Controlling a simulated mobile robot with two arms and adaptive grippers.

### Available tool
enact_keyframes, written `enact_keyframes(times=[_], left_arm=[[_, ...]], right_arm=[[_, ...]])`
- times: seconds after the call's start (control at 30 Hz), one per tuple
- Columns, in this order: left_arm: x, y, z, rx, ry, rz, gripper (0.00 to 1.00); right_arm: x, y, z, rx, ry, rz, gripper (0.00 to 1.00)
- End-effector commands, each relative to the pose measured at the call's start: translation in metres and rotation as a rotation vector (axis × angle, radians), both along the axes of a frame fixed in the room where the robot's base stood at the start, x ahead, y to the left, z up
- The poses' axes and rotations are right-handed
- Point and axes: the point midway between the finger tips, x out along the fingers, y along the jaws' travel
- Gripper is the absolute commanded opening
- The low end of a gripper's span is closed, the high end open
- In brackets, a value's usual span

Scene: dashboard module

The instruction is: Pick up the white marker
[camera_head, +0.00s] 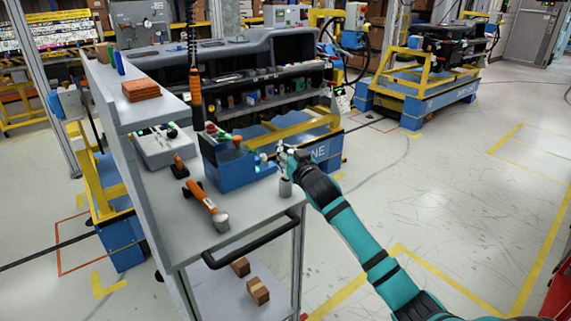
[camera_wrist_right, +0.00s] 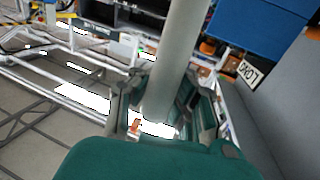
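A pale grey-white cylinder (camera_wrist_right: 172,65), which looks like the white marker, runs from the top edge down between the fingers of my right gripper (camera_wrist_right: 165,108) in the wrist view. I cannot tell whether the fingers press on it. In the head view my right gripper (camera_head: 286,158) is at the right edge of the cart top, beside the blue bin (camera_head: 236,172). A small grey cylinder (camera_head: 285,188) shows just below it; I cannot tell if it is the same thing. My left gripper is not in view.
An orange tool (camera_head: 195,85) hangs from a cord above. A black handle (camera_head: 252,244) borders the front. Wooden blocks (camera_head: 258,291) lie on the lower shelf.

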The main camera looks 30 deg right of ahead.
Motion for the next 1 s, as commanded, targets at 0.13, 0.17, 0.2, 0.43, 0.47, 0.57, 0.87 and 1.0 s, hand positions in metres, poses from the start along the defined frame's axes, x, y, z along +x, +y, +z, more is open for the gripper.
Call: enact_keyframes(times=[0.13, 0.17, 0.2, 0.43, 0.47, 0.57, 0.87, 1.0], left_arm=[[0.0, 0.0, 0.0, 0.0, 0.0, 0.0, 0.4], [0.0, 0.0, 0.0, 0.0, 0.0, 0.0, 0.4], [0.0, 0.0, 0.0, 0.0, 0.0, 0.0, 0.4], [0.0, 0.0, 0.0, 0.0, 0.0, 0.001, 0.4], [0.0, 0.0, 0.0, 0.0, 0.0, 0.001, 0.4], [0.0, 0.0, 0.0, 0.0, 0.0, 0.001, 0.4], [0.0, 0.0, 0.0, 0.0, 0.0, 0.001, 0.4], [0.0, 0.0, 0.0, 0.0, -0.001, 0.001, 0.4]], right_arm=[[0.0, 0.0, 0.029, -0.002, -0.002, 0.0, 0.0], [0.0, 0.0, 0.034, -0.002, -0.001, -0.001, 0.0], [0.0, 0.0, 0.039, -0.001, -0.002, 0.0, 0.0], [0.0, 0.0, 0.05, 0.0, 0.002, 0.0, 0.0], [0.0, 0.0, 0.051, 0.0, 0.002, 0.0, 0.0], [0.0, 0.0, 0.05, 0.0, 0.002, 0.0, 0.0], [0.0, 0.0, 0.05, 0.0, 0.002, 0.0, 0.33], [0.0, 0.0, 0.05, 0.0, 0.002, 0.0, 0.51]])
